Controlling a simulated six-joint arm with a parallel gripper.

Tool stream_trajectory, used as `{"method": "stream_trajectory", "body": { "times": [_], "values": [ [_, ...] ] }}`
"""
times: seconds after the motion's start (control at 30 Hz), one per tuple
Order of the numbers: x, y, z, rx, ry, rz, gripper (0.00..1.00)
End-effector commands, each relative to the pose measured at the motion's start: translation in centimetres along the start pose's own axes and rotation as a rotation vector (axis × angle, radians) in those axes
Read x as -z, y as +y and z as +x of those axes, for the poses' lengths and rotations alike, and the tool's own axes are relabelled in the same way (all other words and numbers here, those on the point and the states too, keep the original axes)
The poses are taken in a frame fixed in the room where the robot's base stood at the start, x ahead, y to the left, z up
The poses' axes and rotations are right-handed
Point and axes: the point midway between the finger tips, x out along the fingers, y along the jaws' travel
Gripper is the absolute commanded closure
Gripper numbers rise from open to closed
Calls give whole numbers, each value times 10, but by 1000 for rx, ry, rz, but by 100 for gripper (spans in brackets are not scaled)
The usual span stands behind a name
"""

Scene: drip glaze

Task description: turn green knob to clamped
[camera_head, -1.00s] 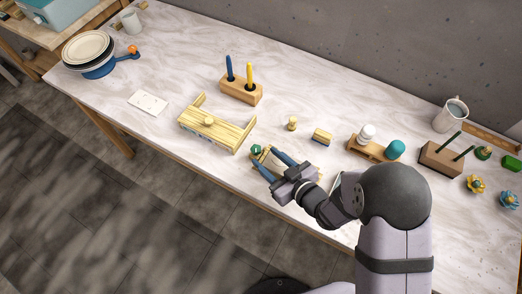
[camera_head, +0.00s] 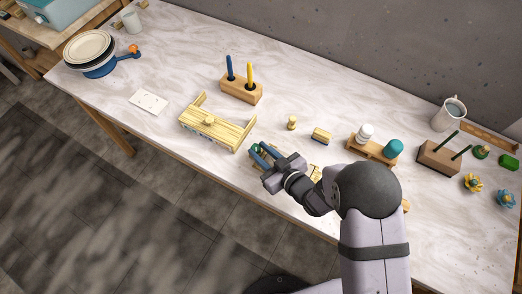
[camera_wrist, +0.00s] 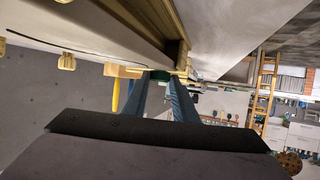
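The small green knob (camera_head: 256,148) is at the front edge of the table, just right of the light wooden box-like stand. My gripper (camera_head: 259,149) reaches it from the lower right with its two blue fingers. In the wrist view the dark green knob (camera_wrist: 160,75) lies between the two fingertips (camera_wrist: 161,80) and fills the gap, so the fingers look closed on it. The wooden fixture under the knob is mostly hidden by my gripper and wrist. The knob's pointing direction cannot be made out.
The wooden stand (camera_head: 218,129) is close to the left of my fingers. A pen holder (camera_head: 241,91) is farther back. Open tabletop lies between them.

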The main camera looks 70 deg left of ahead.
Motion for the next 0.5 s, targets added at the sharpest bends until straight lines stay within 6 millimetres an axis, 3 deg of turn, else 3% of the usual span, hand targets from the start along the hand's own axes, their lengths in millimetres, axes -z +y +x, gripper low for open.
{"method": "stream_trajectory", "body": {
  "times": [0.5],
  "values": [
    [-1, -5, 1, -103, 1, 43, 97]
  ]
}}
